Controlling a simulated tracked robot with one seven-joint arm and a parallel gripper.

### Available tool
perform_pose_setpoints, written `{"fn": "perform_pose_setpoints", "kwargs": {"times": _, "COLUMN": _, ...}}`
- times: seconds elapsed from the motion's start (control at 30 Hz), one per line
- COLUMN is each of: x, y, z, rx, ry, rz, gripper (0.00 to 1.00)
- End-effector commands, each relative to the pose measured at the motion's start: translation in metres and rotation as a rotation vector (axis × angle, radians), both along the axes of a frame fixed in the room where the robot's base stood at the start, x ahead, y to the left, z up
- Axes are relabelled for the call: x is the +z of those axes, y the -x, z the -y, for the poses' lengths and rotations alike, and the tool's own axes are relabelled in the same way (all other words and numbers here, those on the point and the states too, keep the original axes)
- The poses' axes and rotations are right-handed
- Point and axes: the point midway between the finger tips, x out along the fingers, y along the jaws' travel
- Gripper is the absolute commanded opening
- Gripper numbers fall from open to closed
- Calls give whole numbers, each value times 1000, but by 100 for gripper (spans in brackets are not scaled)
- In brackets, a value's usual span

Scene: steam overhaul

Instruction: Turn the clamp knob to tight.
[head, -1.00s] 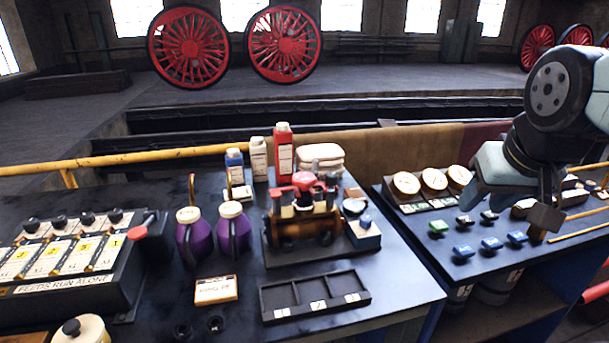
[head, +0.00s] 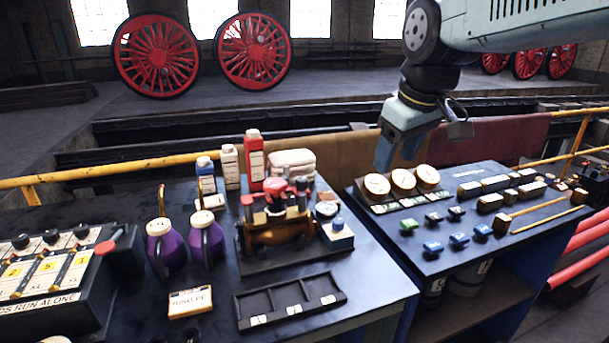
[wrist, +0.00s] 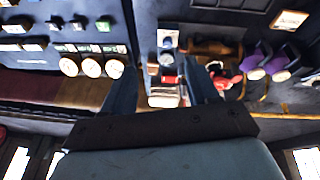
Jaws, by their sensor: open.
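No knob is marked as the clamp knob, so I cannot tell which it is. A small block with a blue knob (head: 337,222) stands at the right end of the model engine (head: 275,232), beside a small round dial (head: 326,209). Red round parts (head: 279,186) sit on top of the engine. My gripper (head: 398,158) is open and empty, raised behind the gauges at the gap between the benches. In the wrist view my gripper (wrist: 162,88) points down with fingers apart; the blue-knob block (wrist: 168,40) shows beyond the fingertips.
Three gauges (head: 402,182) and several coloured blocks (head: 461,241) are on the right bench. A yellow rail (head: 110,168) runs behind.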

Motion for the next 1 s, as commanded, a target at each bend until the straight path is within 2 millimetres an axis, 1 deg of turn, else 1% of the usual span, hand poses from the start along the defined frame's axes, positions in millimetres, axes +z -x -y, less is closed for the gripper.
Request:
{"fn": "perform_pose_setpoints", "kwargs": {"times": 0.03, "x": 4, "y": -15, "z": -8, "rx": 74, "ry": 21, "rz": -22, "gripper": 59}}
{"fn": "perform_pose_setpoints", "kwargs": {"times": 0.17, "x": 13, "y": -49, "z": -28, "rx": 276, "ry": 76, "rz": -74, "gripper": 59}}
{"fn": "perform_pose_setpoints", "kwargs": {"times": 0.3, "x": 18, "y": -84, "z": -53, "rx": 495, "ry": 130, "rz": -126, "gripper": 59}}
{"fn": "perform_pose_setpoints", "kwargs": {"times": 0.37, "x": 19, "y": -100, "z": -65, "rx": 589, "ry": 150, "rz": -147, "gripper": 59}}
{"fn": "perform_pose_setpoints", "kwargs": {"times": 0.5, "x": 17, "y": -134, "z": -95, "rx": 809, "ry": 192, "rz": -195, "gripper": 59}}
{"fn": "perform_pose_setpoints", "kwargs": {"times": 0.6, "x": 14, "y": -154, "z": -117, "rx": 952, "ry": 216, "rz": -226, "gripper": 59}}
{"fn": "perform_pose_setpoints", "kwargs": {"times": 0.7, "x": 10, "y": -169, "z": -135, "rx": 1070, "ry": 234, "rz": -249, "gripper": 59}}
{"fn": "perform_pose_setpoints", "kwargs": {"times": 0.8, "x": 5, "y": -179, "z": -149, "rx": 1155, "ry": 245, "rz": -265, "gripper": 59}}
{"fn": "perform_pose_setpoints", "kwargs": {"times": 0.9, "x": 4, "y": -185, "z": -157, "rx": 1204, "ry": 251, "rz": -274, "gripper": 59}}
{"fn": "perform_pose_setpoints", "kwargs": {"times": 1.0, "x": 0, "y": -187, "z": -160, "rx": 1226, "ry": 254, "rz": -279, "gripper": 59}}
